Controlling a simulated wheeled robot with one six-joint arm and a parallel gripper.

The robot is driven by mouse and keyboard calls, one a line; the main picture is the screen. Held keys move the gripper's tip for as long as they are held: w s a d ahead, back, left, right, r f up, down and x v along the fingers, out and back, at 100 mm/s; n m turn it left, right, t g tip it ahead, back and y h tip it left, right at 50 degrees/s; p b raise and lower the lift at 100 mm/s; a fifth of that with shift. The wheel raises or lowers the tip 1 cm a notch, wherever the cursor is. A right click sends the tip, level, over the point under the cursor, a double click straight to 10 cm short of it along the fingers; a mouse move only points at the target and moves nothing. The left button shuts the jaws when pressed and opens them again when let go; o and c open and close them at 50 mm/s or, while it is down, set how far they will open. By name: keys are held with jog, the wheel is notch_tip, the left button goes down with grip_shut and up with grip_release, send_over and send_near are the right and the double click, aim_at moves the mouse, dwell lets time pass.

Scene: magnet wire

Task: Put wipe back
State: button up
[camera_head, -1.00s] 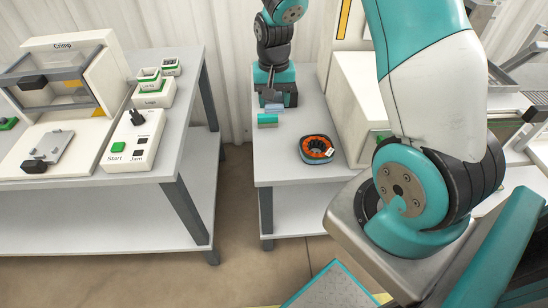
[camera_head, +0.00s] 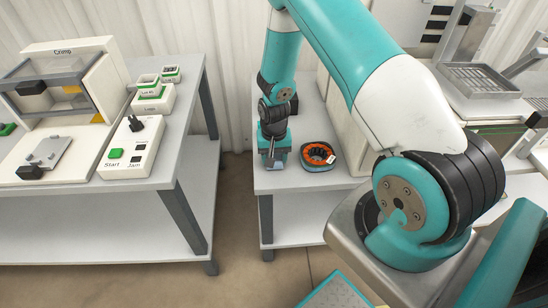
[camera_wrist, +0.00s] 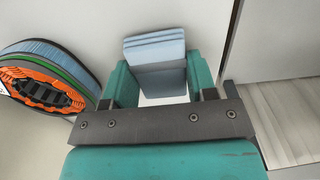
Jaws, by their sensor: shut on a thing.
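My gripper (camera_head: 272,158) is over the small middle table, to the left of the orange and dark ring-shaped spool. In the wrist view its teal fingers (camera_wrist: 160,76) are on either side of a light blue folded wipe (camera_wrist: 155,48), and the gripper is shut on it. The wipe's layered folds face the camera. In the head view the wipe is mostly hidden by my gripper. I cannot tell whether it touches the tabletop. The teal block seen earlier on the table is not visible in the head view; my arm covers that spot.
The ring-shaped spool (camera_head: 318,156) lies close to the right of my gripper; it also shows in the wrist view (camera_wrist: 45,85). A pale cabinet stands behind it. The left table (camera_head: 110,190) holds a crimp machine (camera_head: 60,85) and a start-button box (camera_head: 133,148). A floor gap separates the tables.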

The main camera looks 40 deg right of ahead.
jog(key=shift+f, duration=0.35)
jog(key=o, duration=0.9)
jog(key=shift+r, duration=0.65)
notch_tip(320, 180, up, 11)
jog(key=s+a+r+n+y, duration=0.2)
jog(key=s+a+r+n, duration=0.15)
jog(key=a+r, duration=0.7)
jog(key=s+a+r+n, duration=0.3)
jog(key=s+a+r, duration=0.1)
jog(key=s, duration=0.2)
jog(key=s+a+r+n+y, duration=0.1)
jog(key=s+a+r+n, duration=0.3)
jog(key=s+r, duration=0.1)
jog(key=s+a+r+n+y+p, duration=0.1)
jog(key=s+a+r+n, duration=0.2)
jog(key=s, duration=0.4)
jog(key=shift+s+a+r+n, duration=0.15)
jog(key=shift+a+r, duration=0.1)
jog(key=shift+r, duration=0.25)
jog(key=shift+s+a+r+n, duration=0.1)
jog(key=shift+s+a+r, duration=0.1)
jog(key=shift+r, duration=0.3)
